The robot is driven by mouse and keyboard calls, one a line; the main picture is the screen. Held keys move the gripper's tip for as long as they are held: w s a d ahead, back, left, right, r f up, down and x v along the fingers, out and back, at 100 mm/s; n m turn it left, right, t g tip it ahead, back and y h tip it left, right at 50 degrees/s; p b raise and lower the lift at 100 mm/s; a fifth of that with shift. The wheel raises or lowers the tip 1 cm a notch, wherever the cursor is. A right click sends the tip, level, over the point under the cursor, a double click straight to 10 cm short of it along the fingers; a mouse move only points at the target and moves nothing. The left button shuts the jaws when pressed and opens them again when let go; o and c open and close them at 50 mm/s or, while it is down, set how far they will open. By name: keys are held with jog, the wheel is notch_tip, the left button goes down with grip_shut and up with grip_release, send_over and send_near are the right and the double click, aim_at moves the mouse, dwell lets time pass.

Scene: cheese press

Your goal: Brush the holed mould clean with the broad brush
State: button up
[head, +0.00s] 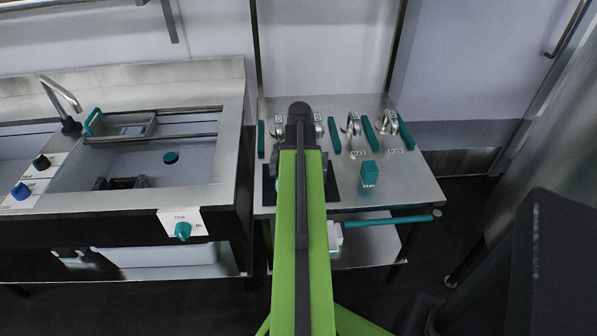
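My gripper (301,125) is at the dark far end of my green arm, over the left part of the steel table (415,185). My arm hides its fingers, so I cannot tell whether it is open or holds anything. A small teal block with a pale underside (369,174), which looks like a broad brush, stands on the table to the right of my arm. A dark mat (333,190) lies partly under my arm. I cannot make out the holed mould; my arm covers part of the mat.
Several metal fittings (353,124) and teal bars (334,136) line the table's back. A long teal handle (390,220) runs along the front, below the top. At left is a sink (200,178) with a tap (62,96), a metal basket (125,127) and a dark object (127,183).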

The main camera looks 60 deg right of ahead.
jog(key=shift+s+a, duration=0.1)
